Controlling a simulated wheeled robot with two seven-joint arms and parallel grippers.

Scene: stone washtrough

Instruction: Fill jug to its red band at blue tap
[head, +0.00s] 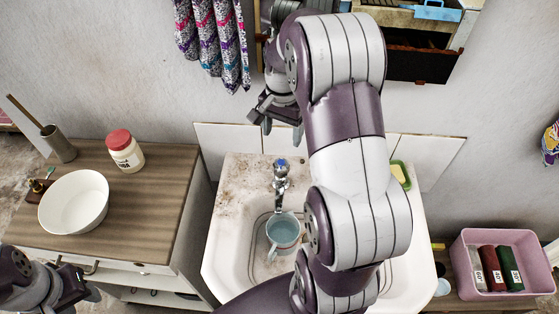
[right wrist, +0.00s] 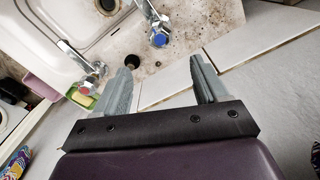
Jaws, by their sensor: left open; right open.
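The jug (head: 284,247) stands upright in the basin, below the spout of the blue tap (head: 282,170). It looks pale with a handle at the lower left and a reddish line near its rim. Its inside looks pale blue; I cannot tell the water level or whether water runs. The blue tap's knob also shows in the right wrist view (right wrist: 158,38). My right gripper (head: 281,127) is open and empty above and behind the tap, its fingers (right wrist: 165,80) apart. My left gripper (head: 88,292) is open at the lower left, beside the cabinet, partly cut off.
A second tap (right wrist: 82,55) stands on the stone trough (head: 235,205), hidden behind my right arm in the head view. A soap dish (head: 400,175) sits at its right. A white bowl (head: 73,203) and red-lidded jar (head: 124,151) stand on the left counter; a pink crate (head: 470,240) is right.

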